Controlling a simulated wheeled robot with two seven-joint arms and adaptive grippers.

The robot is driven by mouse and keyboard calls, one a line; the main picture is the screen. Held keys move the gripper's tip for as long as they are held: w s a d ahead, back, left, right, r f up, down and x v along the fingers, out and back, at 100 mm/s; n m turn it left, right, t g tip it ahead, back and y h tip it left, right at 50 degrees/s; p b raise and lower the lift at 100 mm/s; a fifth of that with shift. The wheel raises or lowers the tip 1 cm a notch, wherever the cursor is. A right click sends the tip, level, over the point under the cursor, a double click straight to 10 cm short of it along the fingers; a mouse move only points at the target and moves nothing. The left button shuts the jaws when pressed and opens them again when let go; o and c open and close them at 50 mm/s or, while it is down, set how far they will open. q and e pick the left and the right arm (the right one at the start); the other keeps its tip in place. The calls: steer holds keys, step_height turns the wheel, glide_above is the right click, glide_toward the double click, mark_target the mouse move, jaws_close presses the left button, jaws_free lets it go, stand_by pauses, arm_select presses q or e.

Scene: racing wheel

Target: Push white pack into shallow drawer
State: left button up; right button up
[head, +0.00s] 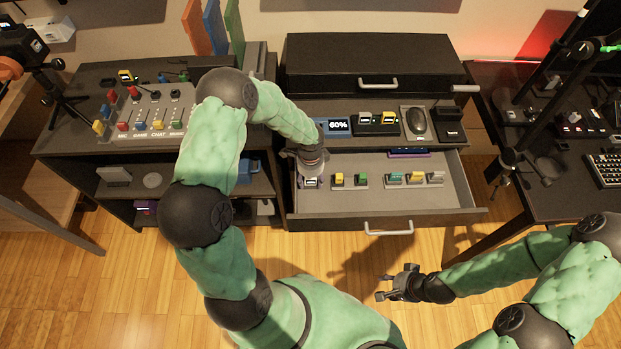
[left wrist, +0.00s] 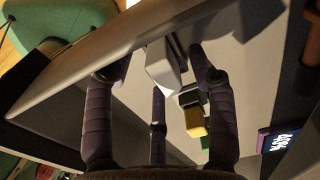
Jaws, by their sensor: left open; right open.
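The open shallow drawer (head: 385,199) holds a row of small packs. A white pack (head: 311,183) stands at its left end, partly hidden under my left gripper (head: 309,172). In the left wrist view the white pack (left wrist: 163,66) lies beyond the spread fingers of my open left gripper (left wrist: 160,80), near the drawer's wall (left wrist: 95,60); I cannot tell whether a finger touches it. Another whitish pack (head: 436,178) stands at the row's right end. My right gripper (head: 396,285) is open and empty above the wooden floor, in front of the drawer.
A yellow pack (head: 338,180) stands just right of the white pack and also shows in the left wrist view (left wrist: 195,121). A green pack (head: 361,180) is farther right. Above the drawer, a shelf holds a display (head: 338,126) and a mouse (head: 415,121). The drawer's front floor is bare.

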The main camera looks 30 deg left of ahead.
arm_select(q)
steer(key=shift+r, duration=0.1)
step_height(320, 180, up, 12)
stand_by(0.5)
stand_by(0.4)
